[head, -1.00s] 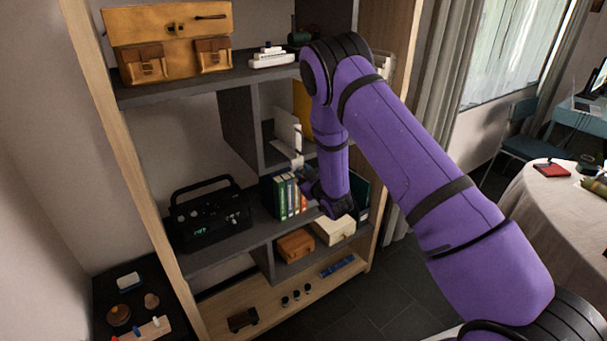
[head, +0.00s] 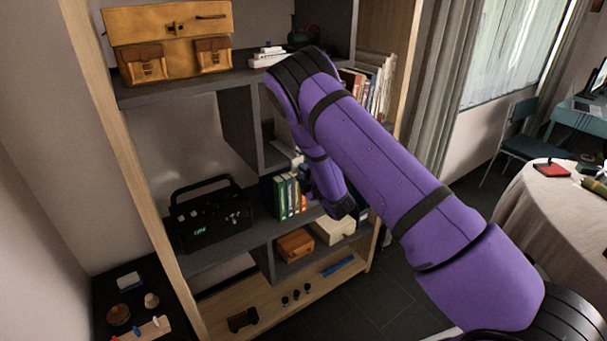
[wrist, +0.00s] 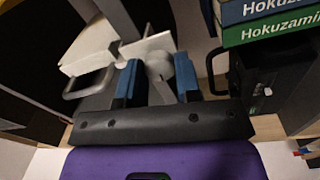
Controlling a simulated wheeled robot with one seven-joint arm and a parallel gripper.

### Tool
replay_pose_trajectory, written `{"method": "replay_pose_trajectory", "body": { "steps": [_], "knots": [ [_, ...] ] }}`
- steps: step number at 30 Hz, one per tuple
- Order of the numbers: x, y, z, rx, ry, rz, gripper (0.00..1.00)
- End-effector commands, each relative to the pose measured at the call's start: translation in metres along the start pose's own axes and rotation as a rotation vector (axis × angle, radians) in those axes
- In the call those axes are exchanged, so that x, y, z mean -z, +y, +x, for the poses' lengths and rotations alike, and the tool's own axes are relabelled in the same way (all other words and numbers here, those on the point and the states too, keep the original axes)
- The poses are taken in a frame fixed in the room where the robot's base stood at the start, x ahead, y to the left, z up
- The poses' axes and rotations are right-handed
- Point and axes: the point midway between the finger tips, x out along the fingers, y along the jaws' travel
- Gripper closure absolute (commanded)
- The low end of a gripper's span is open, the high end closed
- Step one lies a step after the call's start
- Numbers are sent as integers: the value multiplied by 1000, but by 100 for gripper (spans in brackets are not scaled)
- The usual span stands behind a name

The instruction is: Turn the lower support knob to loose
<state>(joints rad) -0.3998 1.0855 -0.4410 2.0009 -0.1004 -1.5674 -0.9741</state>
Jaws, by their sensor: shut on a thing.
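In the wrist view, my gripper (wrist: 158,78) has its two blue-padded fingers on either side of a pale grey knob (wrist: 159,63) and is shut on it. The knob belongs to a white and grey support (wrist: 145,45) with a grey post rising from it. In the head view, part of this white thing (head: 284,150) shows in the middle shelf compartment, largely behind my arm. The knob's markings and turn position cannot be made out.
Green books (head: 286,196) and a black radio (head: 210,218) stand on the shelf close by; the books (wrist: 265,20) also show in the wrist view. A cream box (head: 334,229) and a brown box (head: 295,245) lie below. A grey divider (head: 238,130) stands left of the compartment.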

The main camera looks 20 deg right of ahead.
Motion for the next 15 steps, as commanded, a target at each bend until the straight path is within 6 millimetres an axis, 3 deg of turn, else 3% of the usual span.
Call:
{"method": "replay_pose_trajectory", "body": {
  "steps": [15],
  "knots": [
    [0,-1,-1,5,17,-343,92]
  ]
}}
